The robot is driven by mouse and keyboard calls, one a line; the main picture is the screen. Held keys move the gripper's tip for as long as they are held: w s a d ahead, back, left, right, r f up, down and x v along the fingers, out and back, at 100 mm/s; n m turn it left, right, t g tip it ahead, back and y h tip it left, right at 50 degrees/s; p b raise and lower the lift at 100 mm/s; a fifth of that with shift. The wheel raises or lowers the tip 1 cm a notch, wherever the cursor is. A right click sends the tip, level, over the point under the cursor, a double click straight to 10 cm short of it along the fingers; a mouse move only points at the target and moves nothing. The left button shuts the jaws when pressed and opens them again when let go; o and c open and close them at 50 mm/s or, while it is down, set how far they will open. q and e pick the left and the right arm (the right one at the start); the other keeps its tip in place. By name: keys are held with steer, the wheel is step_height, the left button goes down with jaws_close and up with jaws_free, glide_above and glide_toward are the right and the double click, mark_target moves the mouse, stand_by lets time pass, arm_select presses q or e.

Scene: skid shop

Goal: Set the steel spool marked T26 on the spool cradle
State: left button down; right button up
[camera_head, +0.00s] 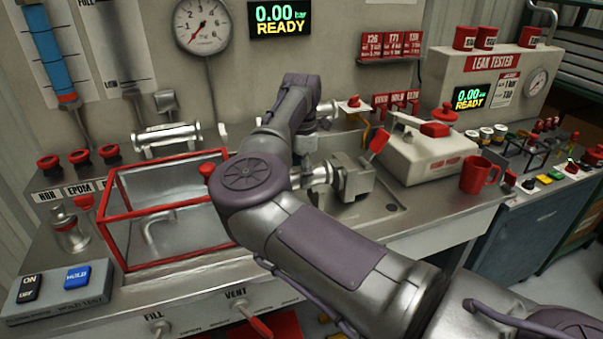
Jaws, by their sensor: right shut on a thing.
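My right arm crosses the bench from the lower right. Its elbow is in front of the clear red-edged box. My right gripper (307,148) is small and mostly hidden by its own wrist, beside a steel fixture with a red lever (378,140). It is shut on a steel piece (320,176), partly hidden; I cannot tell whether that piece touches the fixture. A flanged steel spool (166,139) lies at the back left, behind the box. No T26 mark is readable on either, and I cannot make out the cradle for sure. My left gripper is not in view.
The red-edged box (170,203) fills the left of the bench. A white case (427,152), a red mug (480,175) and the leak tester (490,80) stand to the right. Switches (60,285) line the front left. Little bare bench shows right of the fixture.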

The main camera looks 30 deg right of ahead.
steer(key=shift+f+b, duration=0.45)
steer(key=shift+f, duration=0.25)
stand_by(0.5)
steer(key=shift+f, duration=0.25)
steer(key=o, duration=1)
steer(key=o, duration=0.4)
steer(key=shift+r+p, duration=0.75)
steer(key=shift+r, duration=0.75)
